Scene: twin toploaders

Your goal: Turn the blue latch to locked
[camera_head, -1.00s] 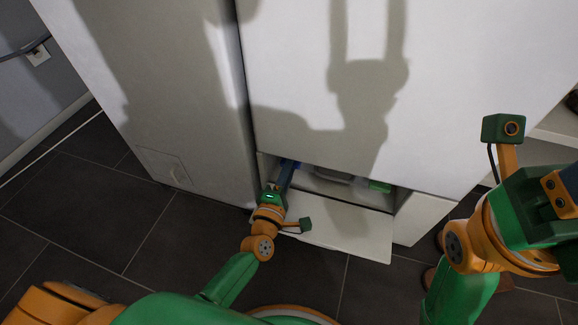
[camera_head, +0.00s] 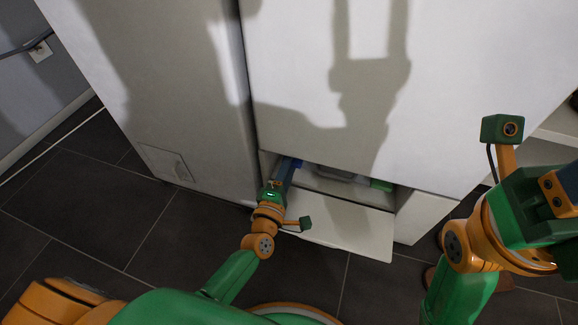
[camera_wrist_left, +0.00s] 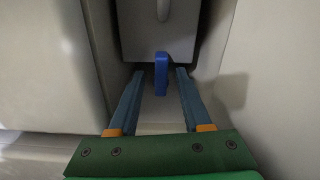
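The blue latch (camera_wrist_left: 161,74) stands upright on a grey panel inside the opened low compartment, in the left wrist view. In the head view only a bit of blue (camera_head: 298,163) shows at the compartment's left end, beyond my gripper. My left gripper (camera_wrist_left: 160,74) is open, its two fingers on either side of the latch, with a visible gap to each. In the head view my left gripper (camera_head: 287,166) reaches into the compartment. My right gripper (camera_head: 562,190) is at the right edge, its fingertips cut off by the frame.
A white flap (camera_head: 345,232) lies folded down in front of the compartment. A green object (camera_head: 381,185) sits inside at the right. White machine fronts (camera_head: 300,90) rise above and to the left. Dark tiled floor (camera_head: 80,215) is clear at the left.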

